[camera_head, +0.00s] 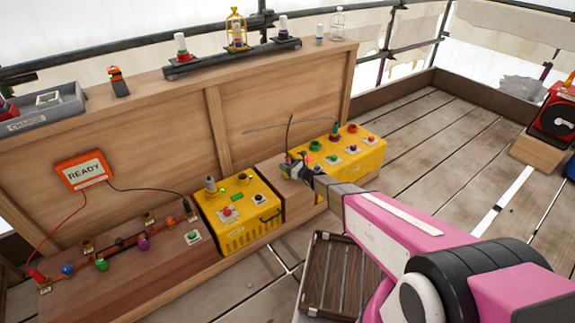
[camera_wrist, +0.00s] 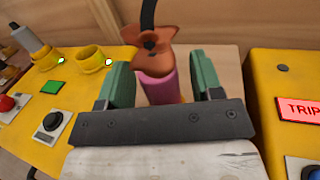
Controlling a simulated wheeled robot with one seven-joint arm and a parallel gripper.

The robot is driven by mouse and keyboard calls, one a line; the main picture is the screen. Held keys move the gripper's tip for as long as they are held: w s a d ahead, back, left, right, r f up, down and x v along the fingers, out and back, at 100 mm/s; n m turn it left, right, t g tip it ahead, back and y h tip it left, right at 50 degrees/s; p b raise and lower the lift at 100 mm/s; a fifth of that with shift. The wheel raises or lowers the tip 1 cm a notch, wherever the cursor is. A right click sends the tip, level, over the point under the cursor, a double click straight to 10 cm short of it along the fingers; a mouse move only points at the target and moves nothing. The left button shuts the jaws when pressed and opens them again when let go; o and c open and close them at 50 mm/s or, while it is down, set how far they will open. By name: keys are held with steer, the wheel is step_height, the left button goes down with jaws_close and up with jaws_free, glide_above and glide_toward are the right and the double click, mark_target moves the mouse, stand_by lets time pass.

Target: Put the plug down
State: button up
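The plug (camera_wrist: 158,88) has a pink body and an orange-brown flared end with a black cable rising from it. In the wrist view it stands between the green fingers of my gripper (camera_wrist: 163,82). A gap shows between the plug and the right finger; the left finger is very close to it. Pale wood lies behind the plug, but its lower end is hidden by the gripper, so I cannot tell what it touches. In the head view my gripper (camera_head: 291,168) is over the wooden block (camera_head: 268,166) between two yellow boxes, and the plug is mostly hidden there.
The left yellow box (camera_head: 238,240) has sockets and buttons. The right yellow box (camera_head: 362,158) has several coloured buttons and a red TRIP sign (camera_wrist: 300,109). A wooden wall (camera_head: 280,90) stands behind. A slatted crate (camera_head: 337,275) sits on the floor in front.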

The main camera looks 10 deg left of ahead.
steer(key=shift+r, duration=0.1)
steer(key=shift+d+r, duration=0.1)
steer(key=shift+r, duration=0.05)
steer(key=v, duration=1.2)
steer(key=shift+s, duration=0.1)
steer(key=s+d+r+n+g+h, duration=0.4)
steer(key=s+d+r+n+g, duration=0.2)
steer(key=s+d+r+n, duration=0.5)
steer(key=s+d+r+n+h, duration=0.2)
steer(key=s+d+n+h, duration=0.1)
steer(key=d, duration=0.4)
steer(key=s+d+r+n+g+h, duration=0.1)
steer(key=s+d+r+n+h, duration=0.2)
steer(key=d+n+h, duration=0.2)
steer(key=s+d+r+n+h, duration=0.2)
steer(key=s+d+n+h, duration=0.1)
steer(key=d, duration=0.8)
steer(key=shift+n+g+h, duration=0.3)
steer(key=shift+n+h, duration=0.2)
steer(key=shift+h, duration=0.2)
